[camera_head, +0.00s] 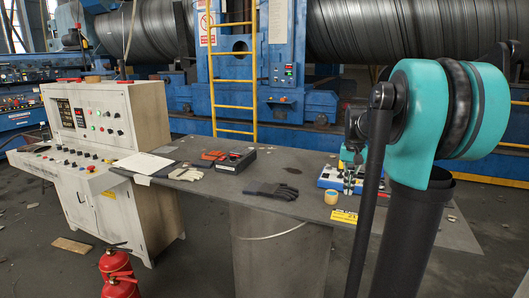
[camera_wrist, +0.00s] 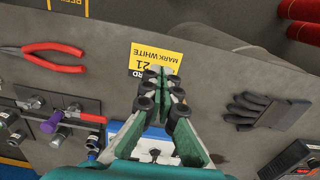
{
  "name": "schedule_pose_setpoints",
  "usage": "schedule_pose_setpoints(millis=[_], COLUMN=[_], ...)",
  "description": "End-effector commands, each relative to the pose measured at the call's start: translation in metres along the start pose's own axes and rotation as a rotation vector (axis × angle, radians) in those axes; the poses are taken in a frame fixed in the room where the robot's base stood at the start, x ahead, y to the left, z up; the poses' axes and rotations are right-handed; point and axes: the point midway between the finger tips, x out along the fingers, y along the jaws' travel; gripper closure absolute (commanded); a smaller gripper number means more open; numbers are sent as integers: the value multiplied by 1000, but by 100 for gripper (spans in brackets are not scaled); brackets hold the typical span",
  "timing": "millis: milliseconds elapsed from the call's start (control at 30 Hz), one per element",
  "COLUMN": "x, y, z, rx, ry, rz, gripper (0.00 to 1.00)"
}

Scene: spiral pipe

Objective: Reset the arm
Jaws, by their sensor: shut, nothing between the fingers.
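My gripper (camera_wrist: 163,76) points down over the grey worktable in the wrist view, with its fingertips together and nothing between them. Its tips overlap a yellow card (camera_wrist: 157,56) with black print, which reads "MARK WHITE" and "21". In the head view my gripper (camera_head: 348,190) is small and partly hidden behind my own arm, above the right part of the table (camera_head: 228,190). A blue and white item (camera_wrist: 150,147) lies under the fingers in the wrist view and is mostly covered by them. Whether the tips touch anything is hard to tell.
Red-handled pliers (camera_wrist: 45,55), a dark plate with fittings (camera_wrist: 85,105) and a dark glove (camera_wrist: 262,112) lie around my gripper. A tape roll (camera_head: 331,197) is nearby. A control console (camera_head: 105,125) stands left; a yellow ladder (camera_head: 233,82) and blue machinery stand behind the table.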

Motion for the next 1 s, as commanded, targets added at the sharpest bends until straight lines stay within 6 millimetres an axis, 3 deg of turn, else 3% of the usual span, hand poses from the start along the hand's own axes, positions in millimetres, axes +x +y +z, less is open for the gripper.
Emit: schedule_pose_setpoints(millis=[367, 567, 667, 900, 1000], x=[36, 70, 93, 165, 184], y=[-11, -17, -20, -17, -14], z=[39, 77, 105, 196, 221], rx=[-72, -138, -182, -320, -358], ry=[65, 125, 165, 295, 332], rz=[-14, -27, -35, -63, -70], gripper=[100, 100, 100, 100, 100])
